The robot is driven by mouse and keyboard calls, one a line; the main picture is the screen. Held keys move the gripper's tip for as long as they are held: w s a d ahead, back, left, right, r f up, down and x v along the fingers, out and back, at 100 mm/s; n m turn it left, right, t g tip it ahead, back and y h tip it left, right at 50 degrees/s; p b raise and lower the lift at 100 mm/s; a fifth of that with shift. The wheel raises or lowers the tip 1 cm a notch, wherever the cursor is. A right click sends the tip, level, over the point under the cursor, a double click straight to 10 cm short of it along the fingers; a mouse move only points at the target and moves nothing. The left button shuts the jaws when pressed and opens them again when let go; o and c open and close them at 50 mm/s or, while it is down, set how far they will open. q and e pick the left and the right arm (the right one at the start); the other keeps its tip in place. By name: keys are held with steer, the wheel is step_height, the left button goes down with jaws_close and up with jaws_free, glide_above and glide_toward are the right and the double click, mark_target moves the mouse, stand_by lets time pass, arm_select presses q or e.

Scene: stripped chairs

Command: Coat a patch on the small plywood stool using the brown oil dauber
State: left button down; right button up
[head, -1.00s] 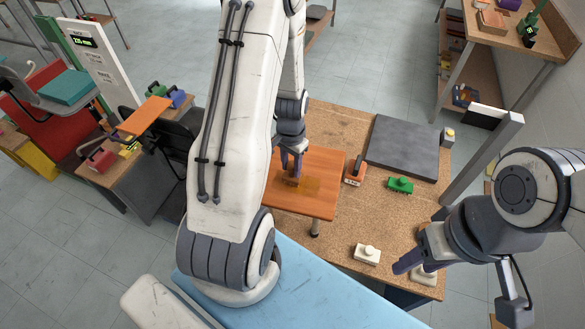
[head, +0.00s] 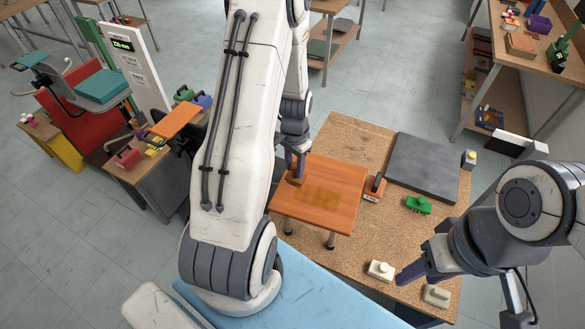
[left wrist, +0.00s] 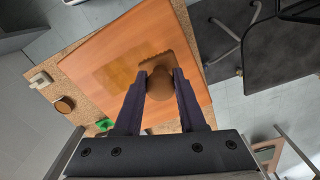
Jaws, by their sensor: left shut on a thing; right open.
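The small plywood stool, with an orange seat (head: 345,179) and metal legs, stands on a cork-topped table. A darker, coated-looking patch (head: 316,197) lies on its seat and also shows in the left wrist view (left wrist: 112,76). My left gripper (head: 297,164) is shut on the brown oil dauber (head: 296,181), over the seat's far-left part beside the patch. In the left wrist view the dauber (left wrist: 159,86) sits between both fingertips; its underside is hidden, so I cannot tell whether it touches the seat. My right gripper (head: 420,267) is open and empty above the table's near-right corner.
On the cork table (head: 345,135) are an orange dauber-like block (head: 374,189), a green block (head: 418,205), a white block (head: 380,271), a beige block (head: 437,295) and a dark grey slab (head: 425,165). A light blue surface (head: 310,300) lies in front.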

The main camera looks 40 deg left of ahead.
arm_select(q)
steer(key=shift+r+p, duration=1.6)
steer(key=shift+r, duration=0.7)
steer(key=shift+f, duration=0.1)
